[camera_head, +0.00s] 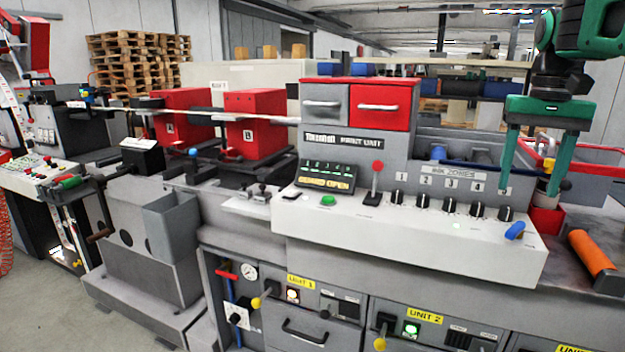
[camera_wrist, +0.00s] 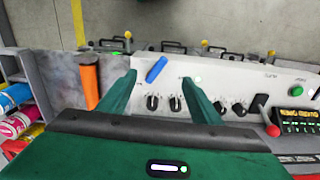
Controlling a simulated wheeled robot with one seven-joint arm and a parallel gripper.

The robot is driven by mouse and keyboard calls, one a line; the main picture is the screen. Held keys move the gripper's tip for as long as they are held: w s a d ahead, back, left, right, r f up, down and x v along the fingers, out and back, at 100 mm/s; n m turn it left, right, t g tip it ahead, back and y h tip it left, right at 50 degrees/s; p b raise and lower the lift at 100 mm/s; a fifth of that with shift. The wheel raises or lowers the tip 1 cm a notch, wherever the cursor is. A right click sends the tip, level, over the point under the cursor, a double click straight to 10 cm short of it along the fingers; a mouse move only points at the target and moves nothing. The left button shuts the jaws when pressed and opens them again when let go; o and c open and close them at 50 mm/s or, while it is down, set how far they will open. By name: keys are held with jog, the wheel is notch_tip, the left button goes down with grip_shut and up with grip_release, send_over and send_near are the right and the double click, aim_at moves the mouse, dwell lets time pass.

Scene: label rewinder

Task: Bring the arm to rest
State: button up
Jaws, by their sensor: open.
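My gripper (camera_head: 530,178) is green and hangs at the right of the head view, above the right end of the print unit's white control panel (camera_head: 420,238). Its two fingers are spread apart with nothing between them. In the wrist view my gripper (camera_wrist: 160,92) points down past the panel, with the fingers on either side of the blue handle (camera_wrist: 156,69) in the picture. The blue handle also shows in the head view (camera_head: 515,230), below the fingers. I cannot tell the exact height between them.
An orange roller (camera_head: 592,252) lies right of the panel, near a red container (camera_head: 546,220). Black knobs (camera_head: 449,205) and a red-topped lever (camera_head: 376,178) stand up from the panel. Red boxes (camera_head: 255,124) stand further left. Grey floor (camera_head: 45,292) is clear at the lower left.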

jog(key=s+f+m, duration=0.1)
jog(key=s+f, duration=2.2)
jog(key=s, duration=0.2)
jog(key=shift+s+f, duration=0.3)
jog(key=shift+w+d+f, duration=0.1)
jog(key=shift+w+f, duration=0.1)
jog(key=shift+w, duration=0.45)
